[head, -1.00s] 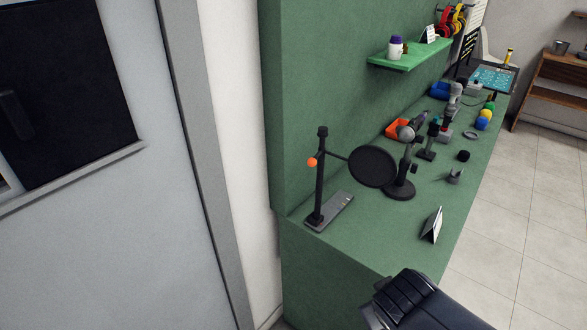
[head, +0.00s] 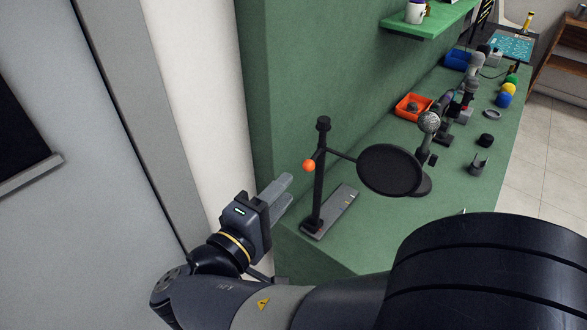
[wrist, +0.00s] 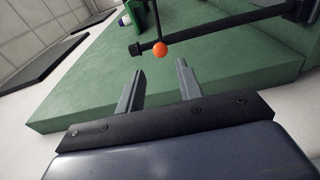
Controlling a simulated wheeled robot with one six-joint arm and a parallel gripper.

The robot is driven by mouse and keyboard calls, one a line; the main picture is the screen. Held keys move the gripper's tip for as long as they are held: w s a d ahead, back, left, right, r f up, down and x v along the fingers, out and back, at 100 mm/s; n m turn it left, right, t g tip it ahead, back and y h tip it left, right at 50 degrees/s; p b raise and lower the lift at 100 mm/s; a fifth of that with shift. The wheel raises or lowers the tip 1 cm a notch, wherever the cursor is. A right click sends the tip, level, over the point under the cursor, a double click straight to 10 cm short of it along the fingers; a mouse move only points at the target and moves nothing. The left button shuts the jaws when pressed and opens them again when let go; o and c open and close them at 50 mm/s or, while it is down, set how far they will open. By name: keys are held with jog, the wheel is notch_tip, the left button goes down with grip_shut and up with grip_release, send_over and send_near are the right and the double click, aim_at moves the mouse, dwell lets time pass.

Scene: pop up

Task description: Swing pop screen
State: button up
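The pop screen (head: 390,170) is a round black disc on a thin arm from an upright black post (head: 319,185). The post stands on a grey base plate (head: 335,210) at the near left end of the green counter. An orange ball (head: 309,166) sits on the post's left side, at the arm's height. It also shows in the wrist view (wrist: 160,49), just beyond my fingertips. My gripper (head: 284,190) is left of the post, open and empty, with its fingers pointing toward it. The fingers are apart in the wrist view (wrist: 157,80) and touch nothing. The disc is not clear in the wrist view.
A microphone (head: 429,122) on a stand is behind the disc. An orange tray (head: 413,106), coloured balls (head: 508,89) and small fittings are farther along the green counter (head: 365,240). A green wall panel (head: 300,70) rises behind the post. A shelf (head: 430,22) hangs above.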

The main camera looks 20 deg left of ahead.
aim_at(305, 169)
jog(key=w, duration=0.2)
jog(key=w+d+p, duration=0.1)
jog(key=w, duration=0.2)
jog(key=w+p, duration=0.1)
jog(key=w, duration=0.1)
jog(key=shift+w+d+r, duration=0.15)
jog(key=shift+d, duration=0.15)
jog(key=shift+a+f, duration=0.1)
jog(key=shift+f, duration=0.1)
jog(key=shift+c, duration=0.6)
jog(key=c, duration=0.5)
jog(key=shift+a+b, duration=0.35)
jog(key=shift+a, duration=0.3)
jog(key=o, duration=0.9)
jog(key=s, duration=0.3)
jog(key=s+a+b, duration=0.1)
jog(key=s, duration=0.3)
jog(key=s+a, duration=0.1)
jog(key=s, duration=0.2)
jog(key=shift+s+b, duration=0.35)
